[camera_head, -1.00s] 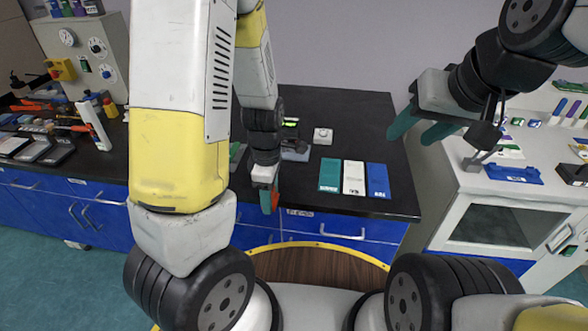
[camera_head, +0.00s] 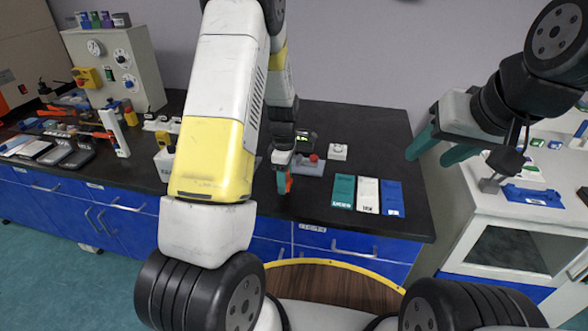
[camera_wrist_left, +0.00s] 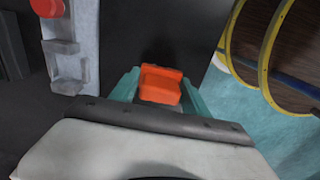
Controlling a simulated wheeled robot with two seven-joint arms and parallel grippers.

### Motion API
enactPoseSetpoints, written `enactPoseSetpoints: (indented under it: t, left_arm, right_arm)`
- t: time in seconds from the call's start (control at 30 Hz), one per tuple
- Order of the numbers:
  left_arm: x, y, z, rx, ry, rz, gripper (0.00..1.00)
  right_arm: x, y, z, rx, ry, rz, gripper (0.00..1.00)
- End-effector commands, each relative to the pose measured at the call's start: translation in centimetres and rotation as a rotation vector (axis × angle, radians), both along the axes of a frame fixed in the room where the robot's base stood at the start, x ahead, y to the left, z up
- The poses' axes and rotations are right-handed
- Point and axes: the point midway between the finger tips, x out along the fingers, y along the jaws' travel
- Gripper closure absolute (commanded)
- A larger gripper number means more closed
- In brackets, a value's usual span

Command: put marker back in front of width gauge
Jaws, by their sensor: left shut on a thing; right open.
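My left gripper (camera_head: 284,183) is shut on an orange piece (camera_head: 289,183), likely the marker. In the left wrist view, the orange piece (camera_wrist_left: 160,84) sits between the teal fingers, its lower part hidden by the gripper body. A grey device with a red knob (camera_head: 314,158) and a green-lit display (camera_head: 306,138), likely the width gauge, stands just behind and right of this gripper. Its grey stepped side (camera_wrist_left: 64,55) and red knob (camera_wrist_left: 46,6) show at upper left in the left wrist view. My right gripper (camera_head: 434,150) is open and empty, right of the dark bench.
Tools and a grey control box (camera_head: 120,62) are at left. A white cabinet (camera_head: 500,210) stands at right.

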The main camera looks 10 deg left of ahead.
Motion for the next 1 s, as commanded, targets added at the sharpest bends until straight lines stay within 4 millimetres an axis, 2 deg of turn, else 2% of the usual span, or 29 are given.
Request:
enactPoseSetpoints:
  t: [0.13, 0.5, 0.53, 0.63, 1.0]
  left_arm:
    - [-0.1, 0.0, -2.1, 0.0, 0.002, 0.001, 0.72]
    - [-0.1, 0.0, -2.5, 0.0, 0.001, 0.0, 0.72]
    - [-0.1, 0.0, -2.5, 0.0, 0.0, 0.0, 0.42]
    - [-0.1, 0.0, -2.5, 0.0, 0.0, 0.0, 0.24]
    - [0.0, 0.0, -2.1, 0.0, -0.001, 0.0, 0.24]
  right_arm:
    - [0.0, 0.0, 0.0, 0.0, 0.0, 0.0, 0.53]
    - [0.0, 0.0, 0.0, 0.0, 0.0, 0.0, 0.53]
    - [0.0, 0.0, 0.0, 0.0, 0.0, 0.0, 0.53]
    - [0.0, 0.0, 0.0, 0.0, 0.0, 0.0, 0.53]
    - [0.0, 0.0, 0.0, 0.0, 0.0, 0.0, 0.53]
